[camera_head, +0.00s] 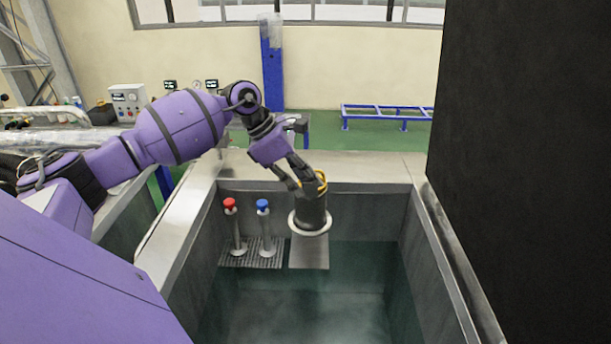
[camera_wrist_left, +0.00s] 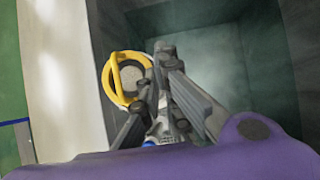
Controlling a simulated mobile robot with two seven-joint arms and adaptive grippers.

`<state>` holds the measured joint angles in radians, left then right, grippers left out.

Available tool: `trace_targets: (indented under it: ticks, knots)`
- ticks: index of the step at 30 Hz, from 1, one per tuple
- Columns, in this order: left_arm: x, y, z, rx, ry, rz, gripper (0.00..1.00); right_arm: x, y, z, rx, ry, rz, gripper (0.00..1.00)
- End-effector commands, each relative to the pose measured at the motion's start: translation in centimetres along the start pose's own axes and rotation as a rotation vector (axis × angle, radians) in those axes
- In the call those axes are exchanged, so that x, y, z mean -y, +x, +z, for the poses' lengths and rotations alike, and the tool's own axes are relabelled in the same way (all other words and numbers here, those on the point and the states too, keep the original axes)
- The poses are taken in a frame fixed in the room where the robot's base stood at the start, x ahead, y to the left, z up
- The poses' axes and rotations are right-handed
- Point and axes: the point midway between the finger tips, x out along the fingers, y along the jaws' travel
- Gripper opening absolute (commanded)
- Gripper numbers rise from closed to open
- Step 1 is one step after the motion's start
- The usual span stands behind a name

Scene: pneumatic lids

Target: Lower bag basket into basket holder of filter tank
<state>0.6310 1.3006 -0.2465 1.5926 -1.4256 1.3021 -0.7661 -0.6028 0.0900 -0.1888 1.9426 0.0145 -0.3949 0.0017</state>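The bag basket (camera_head: 313,207) is a dark upright cylinder with a yellow hoop (camera_head: 321,182) at its top. It stands within a pale ring, the basket holder (camera_head: 309,229), inside the filter tank (camera_head: 352,201). How deep it sits in the ring is hard to tell. My left gripper (camera_head: 298,186) is at the top of the basket, fingers pointing down beside the hoop. In the left wrist view the hoop (camera_wrist_left: 108,82) lies next to the fingertips (camera_wrist_left: 154,68). The fingers look apart, but whether they grip the hoop is unclear. My right gripper is out of view.
A red-topped post (camera_head: 230,204) and a blue-topped post (camera_head: 263,206) rise from a grated ledge (camera_head: 255,258) left of the basket. A black panel (camera_head: 520,150) blocks the right side. The tank's front is open room.

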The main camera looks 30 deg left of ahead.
Motion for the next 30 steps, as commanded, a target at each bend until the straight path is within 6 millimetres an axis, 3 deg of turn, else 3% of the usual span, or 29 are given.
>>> trace_targets:
  ticks: [30]
  knots:
    - [0.0, 5.1, -3.3, 0.000, 0.000, 0.001, 0.00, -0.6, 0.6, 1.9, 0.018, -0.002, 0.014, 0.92]
